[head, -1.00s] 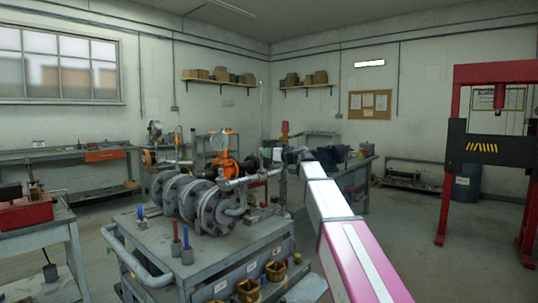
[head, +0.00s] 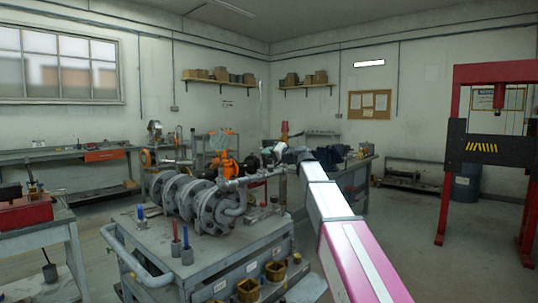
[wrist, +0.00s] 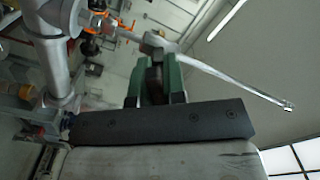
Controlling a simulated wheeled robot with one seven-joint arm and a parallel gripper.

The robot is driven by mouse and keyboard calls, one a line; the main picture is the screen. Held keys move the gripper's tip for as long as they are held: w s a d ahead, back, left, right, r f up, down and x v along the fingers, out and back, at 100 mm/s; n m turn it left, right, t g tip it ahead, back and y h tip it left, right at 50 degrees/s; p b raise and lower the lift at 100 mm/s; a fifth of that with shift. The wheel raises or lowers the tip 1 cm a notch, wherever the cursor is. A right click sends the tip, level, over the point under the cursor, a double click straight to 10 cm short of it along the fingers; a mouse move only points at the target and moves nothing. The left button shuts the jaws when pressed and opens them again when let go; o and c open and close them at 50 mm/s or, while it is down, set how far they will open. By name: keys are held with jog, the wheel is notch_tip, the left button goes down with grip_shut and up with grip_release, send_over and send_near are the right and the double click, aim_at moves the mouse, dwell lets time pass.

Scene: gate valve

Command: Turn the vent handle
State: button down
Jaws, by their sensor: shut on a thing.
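The vent handle (wrist: 225,75) shows in the wrist view as a long pale metal lever, slanting from a hub near the top middle to the lower right. My gripper (wrist: 155,62), with green finger pads, is shut around the hub end of the handle. The exact contact is partly hidden between the fingers. In the head view my gripper (head: 279,153) is a small dark shape at the far end of my arm, beside the valve pipework (head: 243,180). A pale piece shows just above it there; I cannot tell whether it is the handle.
The grey flanged valve body (head: 212,207) sits on a cart (head: 165,245) with a curved rail. Open cups (head: 248,289) line the cart's front shelf. A red press (head: 447,160) stands at right. The floor between the cart and press is clear beyond my arm.

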jog(key=m, duration=0.3)
jog(key=shift+m, duration=0.3)
jog(key=shift+f+m, duration=0.15)
jog(key=shift+m, duration=1.65)
jog(key=c, duration=1.2)
grip_release()
jog(key=shift+d, duration=0.1)
jog(key=v, duration=1)
jog(key=shift+s+d, duration=0.25)
jog(key=shift+d, duration=0.05)
